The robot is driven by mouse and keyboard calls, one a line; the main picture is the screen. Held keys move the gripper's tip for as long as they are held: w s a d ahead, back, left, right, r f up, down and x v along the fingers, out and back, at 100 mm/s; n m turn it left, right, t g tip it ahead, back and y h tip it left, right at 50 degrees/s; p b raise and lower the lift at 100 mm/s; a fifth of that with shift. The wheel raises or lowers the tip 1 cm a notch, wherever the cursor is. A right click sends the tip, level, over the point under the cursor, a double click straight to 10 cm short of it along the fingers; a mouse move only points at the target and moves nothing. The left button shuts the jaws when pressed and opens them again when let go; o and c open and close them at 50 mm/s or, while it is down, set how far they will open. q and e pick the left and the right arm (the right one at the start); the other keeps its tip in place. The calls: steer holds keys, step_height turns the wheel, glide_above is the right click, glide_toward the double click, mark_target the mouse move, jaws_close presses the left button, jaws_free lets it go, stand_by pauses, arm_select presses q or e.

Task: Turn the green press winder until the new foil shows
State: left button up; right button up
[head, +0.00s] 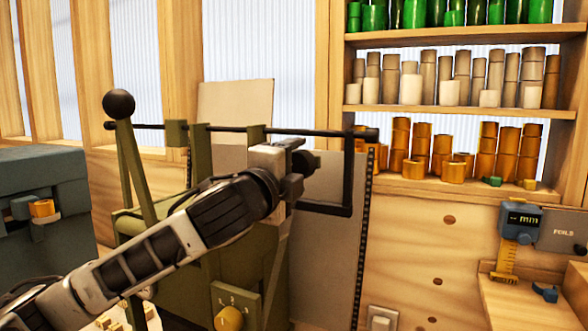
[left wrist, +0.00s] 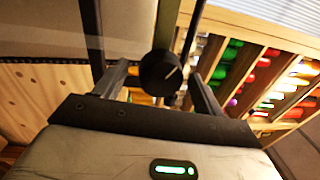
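The green press (head: 185,270) stands at the middle left, with a black-ball lever (head: 118,104) and a long black shaft (head: 225,128) across its top. The black winder crank (head: 350,178) hangs at the shaft's right end, its lower bar running left. My left gripper (head: 303,173) is beside the crank's left side, below the shaft. The fingers are open. I cannot tell which winder part this end is. My right gripper is out of view. No foil is clearly visible.
Shelves of green, grey and orange rolls (head: 430,145) stand at the back right. A grey-blue box (head: 40,190) is at the left. A blue caliper (head: 520,222) marked "mm" hangs at the right. A yellow knob (head: 229,318) sits on a numbered plate low on the press.

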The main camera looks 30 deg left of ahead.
arm_select(q)
steer(key=s+f+b, duration=0.1)
steer(key=s+b, duration=1.1)
steer(key=s, duration=0.4)
steer(key=shift+d+f, duration=0.15)
steer(key=shift+d, duration=0.2)
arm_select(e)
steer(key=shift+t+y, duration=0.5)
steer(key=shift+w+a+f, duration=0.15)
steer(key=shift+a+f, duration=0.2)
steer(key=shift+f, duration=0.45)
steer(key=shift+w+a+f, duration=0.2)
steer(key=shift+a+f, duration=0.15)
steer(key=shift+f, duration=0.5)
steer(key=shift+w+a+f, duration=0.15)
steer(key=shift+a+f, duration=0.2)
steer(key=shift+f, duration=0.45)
